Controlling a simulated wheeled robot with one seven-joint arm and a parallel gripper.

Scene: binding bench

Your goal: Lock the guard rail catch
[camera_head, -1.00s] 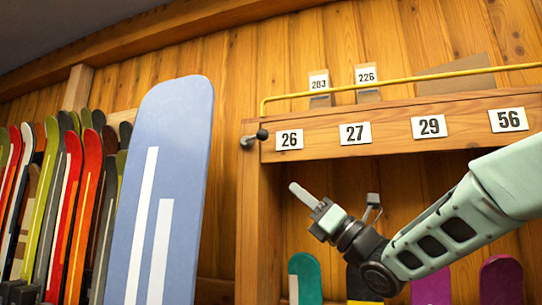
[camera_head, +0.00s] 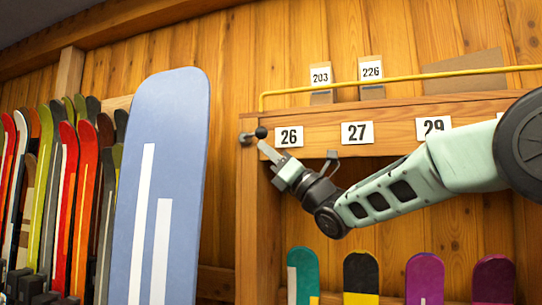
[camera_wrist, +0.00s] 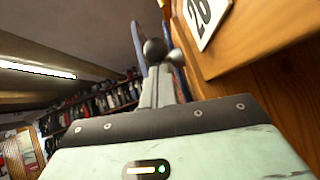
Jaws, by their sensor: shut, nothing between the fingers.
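The guard rail catch (camera_head: 247,138) is a small metal fitting with a dark round knob (camera_head: 261,132), at the left end of the wooden shelf beam beside the 26 label. The yellow guard rail (camera_head: 395,83) runs along the shelf top above it. My gripper (camera_head: 262,146) is shut and empty, its fingertips just below the knob. In the wrist view the fingers (camera_wrist: 160,88) point at the dark knob (camera_wrist: 154,50), which shows just beyond their tips. I cannot tell whether they touch it.
The wooden shelf beam (camera_head: 395,120) carries number labels. Cards 203 (camera_head: 321,75) and 226 (camera_head: 371,69) and a brown board (camera_head: 463,72) stand behind the rail. A large blue board (camera_head: 184,120) stands left of the shelf post. Several colored boards stand below the beam.

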